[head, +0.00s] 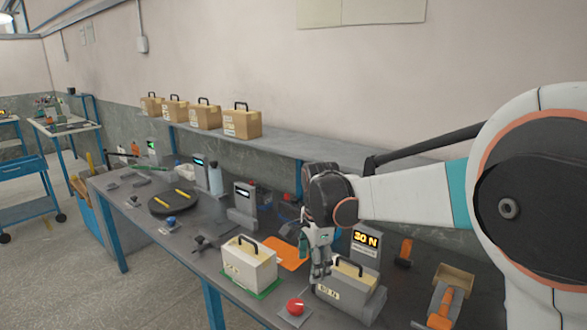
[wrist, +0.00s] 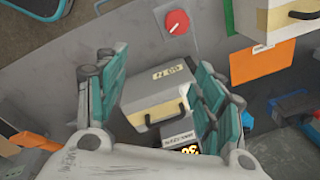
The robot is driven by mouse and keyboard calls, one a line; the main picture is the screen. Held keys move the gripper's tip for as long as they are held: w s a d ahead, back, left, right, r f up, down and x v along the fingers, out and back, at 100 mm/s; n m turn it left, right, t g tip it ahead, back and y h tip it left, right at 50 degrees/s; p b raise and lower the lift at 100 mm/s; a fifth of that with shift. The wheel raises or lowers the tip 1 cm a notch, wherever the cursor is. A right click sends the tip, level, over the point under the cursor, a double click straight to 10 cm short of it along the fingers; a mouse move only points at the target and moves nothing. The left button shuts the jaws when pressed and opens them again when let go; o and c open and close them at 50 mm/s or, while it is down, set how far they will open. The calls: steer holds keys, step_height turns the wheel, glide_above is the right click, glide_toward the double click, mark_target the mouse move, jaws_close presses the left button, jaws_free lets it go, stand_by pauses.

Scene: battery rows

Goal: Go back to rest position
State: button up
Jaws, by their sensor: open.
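In the wrist view my open gripper (wrist: 158,80) has teal fingers on both sides of the picture. The same battery box (wrist: 155,95), with its handle and label, shows between and below them. No contact is visible. The stand's yellow display reads 30 N in the head view. A second cream battery box (head: 250,268) with a black handle stands upright on a green mat (head: 235,285) to the left.
A red knob (head: 295,306) sits between the two boxes. An orange mat (head: 285,254) lies behind. Several cardboard-coloured battery boxes (head: 241,122) line the back shelf (head: 280,147).

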steer(key=s+d+r+n+t, duration=0.25)
steer(key=s+d+r, duration=0.2)
steer(key=s, duration=0.25)
steer(key=s+d+r+n+t, duration=0.1)
steer(key=s+d+r+n, duration=0.3)
steer(key=s, duration=0.3)
steer(key=s+d+f+n+t, duration=0.1)
steer(key=s+d+n, duration=0.2)
steer(key=s, duration=0.3)
steer(key=s+d+f+n+t, duration=0.1)
steer(key=s+d+f+n, duration=0.1)
steer(key=s, duration=0.5)
steer(key=d+n, duration=0.1)
steer(key=n, duration=0.1)
steer(key=shift+d+f+n, duration=0.15)
steer(key=shift+f+n, duration=0.15)
steer(key=shift+n, duration=0.05)
steer(key=shift+s+t, duration=0.1)
steer(key=shift+t, duration=0.15)
